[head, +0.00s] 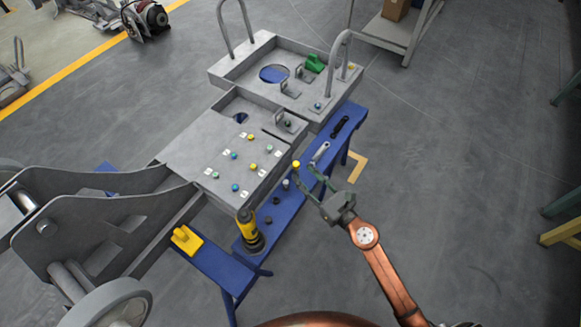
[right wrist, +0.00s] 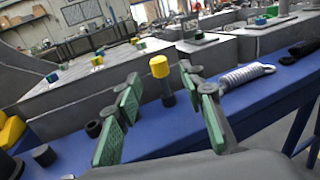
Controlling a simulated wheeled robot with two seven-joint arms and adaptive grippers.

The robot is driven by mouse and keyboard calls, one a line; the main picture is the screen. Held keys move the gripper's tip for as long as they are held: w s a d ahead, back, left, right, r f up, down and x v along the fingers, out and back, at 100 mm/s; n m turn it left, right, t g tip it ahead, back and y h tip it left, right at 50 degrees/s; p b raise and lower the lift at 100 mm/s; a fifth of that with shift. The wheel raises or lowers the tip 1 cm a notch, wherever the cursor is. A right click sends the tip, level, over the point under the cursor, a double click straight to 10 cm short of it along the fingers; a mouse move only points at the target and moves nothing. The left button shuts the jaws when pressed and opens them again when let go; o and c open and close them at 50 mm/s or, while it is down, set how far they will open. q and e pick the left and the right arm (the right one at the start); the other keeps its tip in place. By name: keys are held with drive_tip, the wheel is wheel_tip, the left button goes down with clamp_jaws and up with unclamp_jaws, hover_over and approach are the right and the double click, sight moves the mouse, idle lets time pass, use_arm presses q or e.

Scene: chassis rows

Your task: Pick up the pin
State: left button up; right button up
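A pin with a yellow cylindrical head (head: 297,164) and a dark shaft stands upright at the blue bench (head: 268,212). In the right wrist view the pin (right wrist: 159,70) shows in the gap between my green-padded fingers, toward their far ends. My right gripper (head: 306,177) is open, with a finger on either side of the pin. I see no clear contact between the fingers and the pin. My left gripper is out of view.
A silver spring (right wrist: 246,76) lies right of the gripper. Black bushings (right wrist: 43,155) and a yellow-and-black tool (head: 247,228) stand on the near bench. The grey chassis plate (head: 190,148) with small coloured pins lies alongside.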

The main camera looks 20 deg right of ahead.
sight(296, 165)
drive_tip(key=x, duration=0.5)
drive_tip(key=shift+w+r, duration=0.15)
drive_tip(key=shift+r, duration=0.05)
clamp_jaws()
idle(0.3)
